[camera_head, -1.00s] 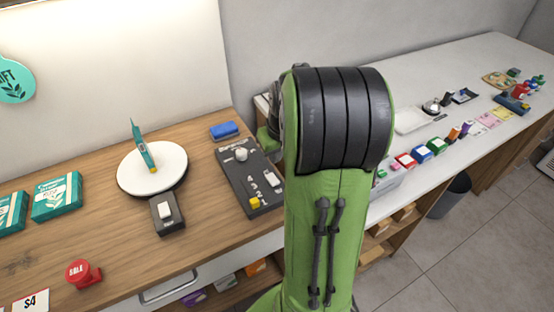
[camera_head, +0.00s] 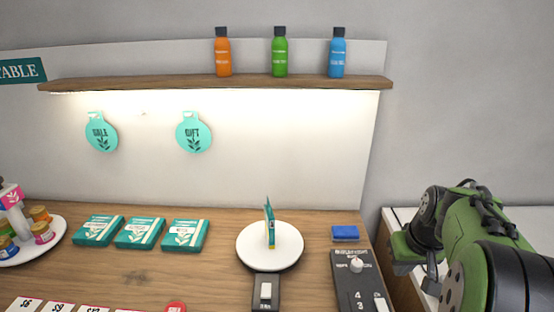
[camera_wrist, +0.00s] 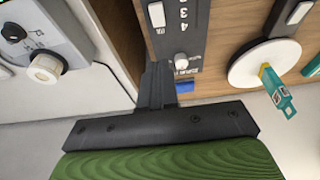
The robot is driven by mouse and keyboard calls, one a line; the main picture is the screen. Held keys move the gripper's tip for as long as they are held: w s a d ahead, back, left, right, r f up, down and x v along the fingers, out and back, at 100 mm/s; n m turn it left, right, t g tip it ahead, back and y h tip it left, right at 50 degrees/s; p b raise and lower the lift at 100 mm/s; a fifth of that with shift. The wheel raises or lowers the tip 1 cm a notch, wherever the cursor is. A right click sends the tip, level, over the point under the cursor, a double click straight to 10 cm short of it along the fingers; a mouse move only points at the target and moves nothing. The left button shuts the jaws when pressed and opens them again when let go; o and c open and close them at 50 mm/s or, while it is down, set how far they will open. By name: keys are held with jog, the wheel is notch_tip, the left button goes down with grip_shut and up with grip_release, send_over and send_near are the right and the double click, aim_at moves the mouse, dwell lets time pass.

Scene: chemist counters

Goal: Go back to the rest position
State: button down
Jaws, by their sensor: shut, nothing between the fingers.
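My green and black arm reaches in at the right edge of the head view, bent, over the gap between the wooden counter (camera_head: 150,277) and the white counter to its right. My gripper shows in the wrist view (camera_wrist: 157,85), its dark fingers together and nothing held. In that view it is beside the edge of the wooden counter, near the dark control panel (camera_wrist: 178,30). In the head view the fingertips cannot be made out.
The control panel (camera_head: 345,283), blue block (camera_head: 345,232) and white round plate (camera_head: 255,255) with an upright teal item (camera_head: 269,220) are on the wooden counter. Teal boxes (camera_head: 140,233) lie left. A shelf (camera_head: 150,84) holds orange, green and blue bottles. A grey device (camera_wrist: 45,45) shows in the wrist view.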

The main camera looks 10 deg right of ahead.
jog(key=s+a+r+n+t, duration=0.1)
jog(key=a+r, duration=0.1)
jog(key=a, duration=0.4)
jog(key=s+a+r, duration=0.2)
jog(key=a+r, duration=0.1)
jog(key=a, duration=0.3)
jog(key=s+a+n+t+y+p, duration=0.1)
jog(key=s+a+n, duration=0.1)
jog(key=s+a, duration=0.7)
jog(key=shift+s+a+p, duration=0.3)
jog(key=shift+s+a, duration=0.1)
jog(key=shift+s, duration=0.2)
jog(key=shift+d, duration=0.1)
